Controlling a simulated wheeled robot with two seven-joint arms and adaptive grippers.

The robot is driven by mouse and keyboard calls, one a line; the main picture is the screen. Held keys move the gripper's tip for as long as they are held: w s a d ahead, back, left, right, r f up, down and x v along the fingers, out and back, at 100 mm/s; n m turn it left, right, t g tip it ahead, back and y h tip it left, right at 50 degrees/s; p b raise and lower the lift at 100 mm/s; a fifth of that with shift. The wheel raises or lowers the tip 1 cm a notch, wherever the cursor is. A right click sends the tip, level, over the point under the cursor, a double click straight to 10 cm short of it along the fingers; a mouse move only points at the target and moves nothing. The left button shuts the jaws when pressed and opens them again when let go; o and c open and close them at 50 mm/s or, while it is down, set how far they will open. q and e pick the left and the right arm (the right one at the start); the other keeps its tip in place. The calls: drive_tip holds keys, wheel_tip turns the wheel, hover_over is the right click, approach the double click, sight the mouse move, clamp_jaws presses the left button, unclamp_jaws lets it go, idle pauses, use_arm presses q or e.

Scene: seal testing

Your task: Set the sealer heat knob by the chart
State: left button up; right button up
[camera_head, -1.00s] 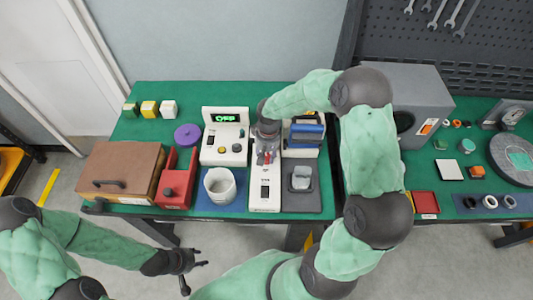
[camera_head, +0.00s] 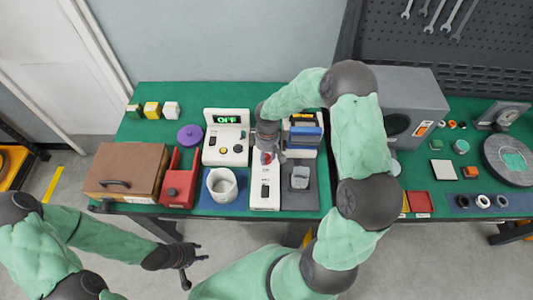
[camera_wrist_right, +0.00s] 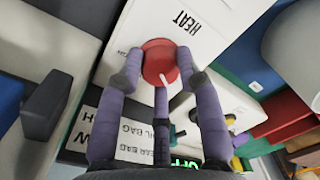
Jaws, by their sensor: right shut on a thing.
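The sealer (camera_head: 265,198) is a long white unit on the green table in the head view. Its red heat knob (camera_head: 266,158) shows just below my right gripper (camera_head: 268,145). In the right wrist view, the red knob (camera_wrist_right: 159,62) has a pale pointer line and sits beside the word HEAT (camera_wrist_right: 186,22). My right gripper's purple-grey fingers (camera_wrist_right: 160,75) are closed around it. A white label (camera_wrist_right: 115,128) with partly hidden lines ending in BAG shows behind the fingers; its settings cannot be read fully. My left gripper (camera_head: 198,252) is open and empty in front of the table.
A white box with a green OFF display (camera_head: 227,120) stands left of the sealer. A white cup (camera_head: 221,184), red holder (camera_head: 180,190) and brown box (camera_head: 125,172) are further left. A blue-topped device (camera_head: 304,136) and grey pad (camera_head: 300,198) are close on the right.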

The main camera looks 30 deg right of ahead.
sight(267, 156)
drive_tip(key=shift+n, duration=0.6)
drive_tip(key=o, duration=1.2)
drive_tip(key=shift+c, duration=0.2)
wheel_tip(267, 156, up, 12)
drive_tip(key=shift+w+d, duration=0.2)
drive_tip(key=shift+f, duration=0.1)
